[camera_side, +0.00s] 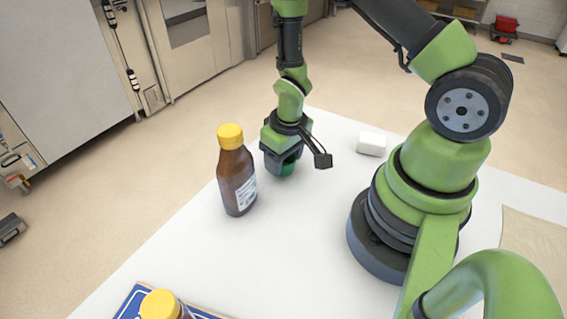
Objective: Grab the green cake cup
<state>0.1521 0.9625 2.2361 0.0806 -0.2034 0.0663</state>
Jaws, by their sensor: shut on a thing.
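The green cake cup (287,169) is low on the white table, mostly hidden by my gripper. The fingertips are largely hidden, and I cannot tell whether the cup touches the table.
A brown bottle with a yellow cap (236,180) stands upright just left of my gripper. A white block (372,144) lies to the right. Another yellow-capped bottle (162,305) is at the front left by a blue sign (131,303). The front middle of the table (270,265) is clear.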

